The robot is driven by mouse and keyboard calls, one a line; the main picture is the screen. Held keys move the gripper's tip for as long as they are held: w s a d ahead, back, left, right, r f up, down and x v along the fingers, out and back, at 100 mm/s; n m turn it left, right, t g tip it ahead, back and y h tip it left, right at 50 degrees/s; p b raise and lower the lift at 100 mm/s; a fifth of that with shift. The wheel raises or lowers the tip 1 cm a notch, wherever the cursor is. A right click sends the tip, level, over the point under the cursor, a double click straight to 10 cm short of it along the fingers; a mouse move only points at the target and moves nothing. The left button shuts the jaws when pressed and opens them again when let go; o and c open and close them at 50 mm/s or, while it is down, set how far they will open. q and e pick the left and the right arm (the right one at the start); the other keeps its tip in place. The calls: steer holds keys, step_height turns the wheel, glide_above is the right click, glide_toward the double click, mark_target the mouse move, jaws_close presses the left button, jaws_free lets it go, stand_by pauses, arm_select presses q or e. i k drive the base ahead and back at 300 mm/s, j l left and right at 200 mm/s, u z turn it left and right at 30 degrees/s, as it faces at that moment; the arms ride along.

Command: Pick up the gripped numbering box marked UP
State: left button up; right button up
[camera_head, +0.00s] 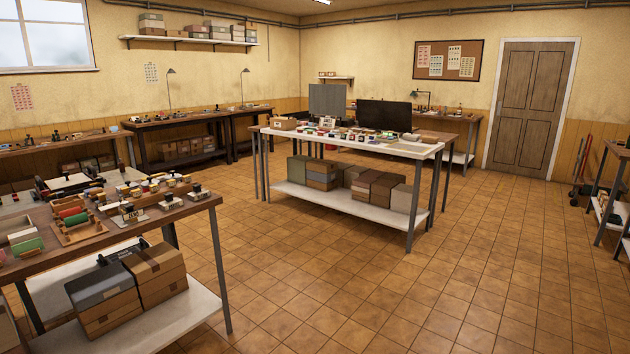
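I cannot make out the numbering box marked UP. Many small boxes and stamp-like pieces stand on the near left bench (190,207) and on the white-topped centre table (405,148), too small to read. One small block with dark marks (131,213) stands near the front edge of the left bench; its marking is not legible. Neither of my grippers shows in the head view.
Cartons (155,272) sit on the left bench's lower shelf, and more boxes (363,186) under the centre table. Tiled floor (440,275) is clear in front, up to the door (530,105). A hand truck (580,175) stands at right.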

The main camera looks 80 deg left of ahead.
mark_target(104, 202)
steer(key=u, duration=3.95)
steer(key=i+u, duration=0.15)
steer(key=i, duration=0.55)
steer(key=i+l+u, duration=0.15)
steer(key=i, duration=0.6)
